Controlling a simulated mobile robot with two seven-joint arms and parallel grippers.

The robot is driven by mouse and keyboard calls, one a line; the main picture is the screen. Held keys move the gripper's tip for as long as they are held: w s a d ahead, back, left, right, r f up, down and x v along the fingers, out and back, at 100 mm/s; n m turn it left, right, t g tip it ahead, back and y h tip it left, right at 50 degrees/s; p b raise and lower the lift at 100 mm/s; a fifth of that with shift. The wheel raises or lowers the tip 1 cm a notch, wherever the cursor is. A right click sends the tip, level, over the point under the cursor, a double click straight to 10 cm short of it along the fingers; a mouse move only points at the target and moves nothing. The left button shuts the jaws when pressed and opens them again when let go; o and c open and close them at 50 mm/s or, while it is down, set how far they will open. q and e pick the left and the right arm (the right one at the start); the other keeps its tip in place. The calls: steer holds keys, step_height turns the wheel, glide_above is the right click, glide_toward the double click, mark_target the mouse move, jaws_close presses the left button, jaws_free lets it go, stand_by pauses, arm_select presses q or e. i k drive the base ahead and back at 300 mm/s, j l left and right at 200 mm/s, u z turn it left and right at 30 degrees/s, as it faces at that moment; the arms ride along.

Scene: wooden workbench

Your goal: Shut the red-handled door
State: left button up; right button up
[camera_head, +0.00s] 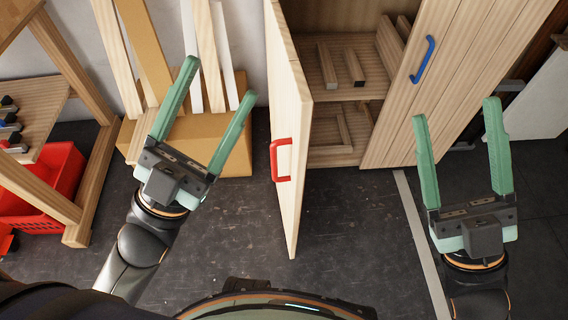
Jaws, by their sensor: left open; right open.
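The red-handled door (290,100) is a pale wooden panel standing open, swung out toward me from the left side of a wooden cabinet. Its red handle (281,160) sits on the face turned to the left. My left gripper (218,80) is open and empty, to the left of the door and apart from it. My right gripper (456,109) is open and empty, in front of the closed door with the blue handle (422,60), to the right of the opening. Whether it touches that door I cannot tell.
Inside the cabinet, shelves (318,70) hold several wooden pieces. Boards lean on a cardboard box (236,150) at the left back. A wooden rack (88,185) and a red crate (62,185) stand at the far left. Dark floor (350,230) is clear before the cabinet.

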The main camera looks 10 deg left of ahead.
mark_target(292, 103)
steer(key=i+j, duration=0.1)
steer(key=j, duration=0.15)
steer(key=i+j, duration=0.1)
steer(key=j, duration=0.2)
steer(key=k+j+z, duration=0.15)
steer(key=k+j, duration=0.35)
steer(key=j, duration=0.15)
